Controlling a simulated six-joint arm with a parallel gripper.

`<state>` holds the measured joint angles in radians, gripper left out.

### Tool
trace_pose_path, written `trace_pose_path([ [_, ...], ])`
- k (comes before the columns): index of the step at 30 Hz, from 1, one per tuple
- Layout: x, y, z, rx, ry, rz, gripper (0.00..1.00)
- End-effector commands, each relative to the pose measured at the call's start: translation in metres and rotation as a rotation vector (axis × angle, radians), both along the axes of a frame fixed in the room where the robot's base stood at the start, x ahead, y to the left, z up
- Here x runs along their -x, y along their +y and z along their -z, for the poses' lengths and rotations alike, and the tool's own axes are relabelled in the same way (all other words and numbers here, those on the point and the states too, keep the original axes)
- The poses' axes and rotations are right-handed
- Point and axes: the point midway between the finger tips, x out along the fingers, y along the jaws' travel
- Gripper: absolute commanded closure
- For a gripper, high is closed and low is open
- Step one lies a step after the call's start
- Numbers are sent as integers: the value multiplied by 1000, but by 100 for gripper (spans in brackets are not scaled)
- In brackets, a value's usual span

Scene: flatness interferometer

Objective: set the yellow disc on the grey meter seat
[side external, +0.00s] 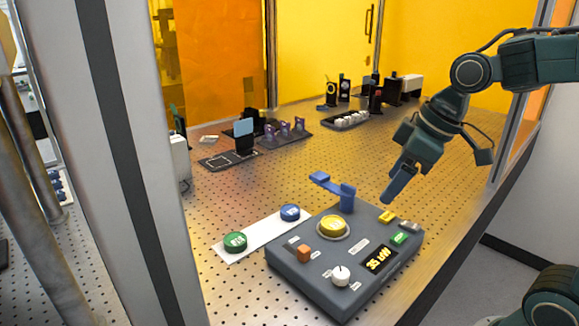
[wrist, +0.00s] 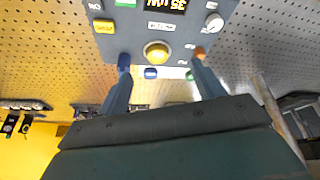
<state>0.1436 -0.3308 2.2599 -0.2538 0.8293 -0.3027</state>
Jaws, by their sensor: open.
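The yellow disc (side external: 333,223) sits in the round grey meter seat (side external: 319,234), on top of the dark grey meter box (side external: 310,280). It looks flat and centred there. The disc also shows in the wrist view (wrist: 157,49), between and beyond my fingertips. My gripper (side external: 388,198) is above the box's far right side, apart from the disc, with its fingers pointing down and left. In the wrist view my gripper (wrist: 160,57) is open, with nothing between its fingers.
A white strip (side external: 262,237) left of the box bears a green disc (side external: 235,241) and a blue disc (side external: 290,212). A blue bracket (side external: 347,196) stands behind the seat. An orange block (side external: 304,253) and a white knob (side external: 341,275) rise from the box. Several fixtures stand farther back.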

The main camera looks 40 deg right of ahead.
Motion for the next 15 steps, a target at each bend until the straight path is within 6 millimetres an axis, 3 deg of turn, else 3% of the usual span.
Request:
trace_pose_path([
  [9, 69, -2, -3, -16, -53, 228, 33],
  [15, 97, -6, 3, -37, -75, 331, 33],
])
